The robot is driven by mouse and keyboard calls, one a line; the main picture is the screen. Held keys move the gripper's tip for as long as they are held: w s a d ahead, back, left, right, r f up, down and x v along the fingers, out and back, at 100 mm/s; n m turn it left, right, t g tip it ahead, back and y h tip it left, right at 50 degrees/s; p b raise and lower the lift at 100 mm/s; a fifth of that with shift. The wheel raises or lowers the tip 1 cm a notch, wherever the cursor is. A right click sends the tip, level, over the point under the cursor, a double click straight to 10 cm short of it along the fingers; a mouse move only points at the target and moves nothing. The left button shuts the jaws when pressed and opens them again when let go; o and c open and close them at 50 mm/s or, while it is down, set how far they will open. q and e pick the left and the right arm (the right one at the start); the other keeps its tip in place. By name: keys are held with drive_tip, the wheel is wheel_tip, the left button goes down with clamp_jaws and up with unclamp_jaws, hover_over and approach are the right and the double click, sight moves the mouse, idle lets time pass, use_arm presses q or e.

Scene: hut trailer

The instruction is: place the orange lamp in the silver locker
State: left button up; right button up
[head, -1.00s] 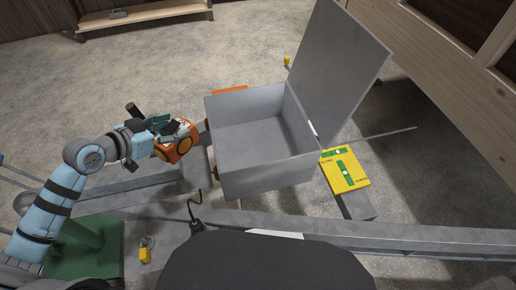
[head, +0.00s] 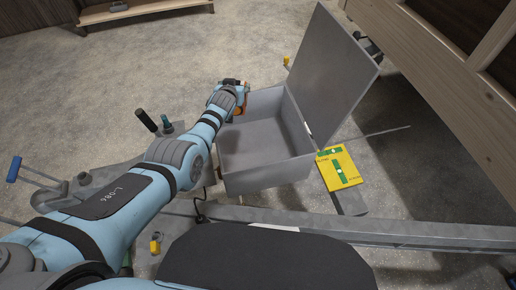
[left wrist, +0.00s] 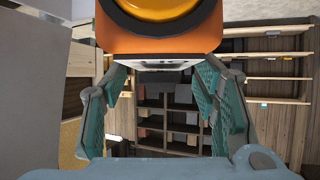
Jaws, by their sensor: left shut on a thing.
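The silver locker (head: 268,178) is an open grey metal box in the middle of the head view. Its lid (head: 330,75) stands raised on the right side, and the visible floor inside is bare. My left gripper (head: 238,92) is at the locker's far left corner, partly hidden by my own wrist. It is shut on the orange lamp (head: 241,106), of which only a small part shows there. In the left wrist view the lamp (left wrist: 160,42) fills the top, between the green finger pads of the gripper (left wrist: 163,78). My right gripper is not in view.
A yellow box with green labels (head: 343,172) lies right of the locker. A grey metal beam (head: 400,232) runs across the front. A dark object (head: 370,45) shows behind the lid. A wooden shelf (head: 150,8) stands at the back, with open floor before it.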

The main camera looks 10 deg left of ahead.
use_arm(q)
drive_tip(key=d, duration=0.1)
drive_tip(key=d+f+b, duration=0.1)
drive_tip(key=d, duration=0.1)
drive_tip(key=shift+s+m, duration=0.15)
drive_tip(key=shift+m, duration=0.15)
wheel_tip(320, 180, down, 20)
drive_tip(key=b, duration=1.9)
drive_tip(key=shift+a+r, duration=0.1)
drive_tip(key=shift+r, duration=0.3)
drive_tip(key=shift+f, duration=0.15)
drive_tip(key=o, duration=1.8)
drive_tip(key=shift+c, duration=0.2)
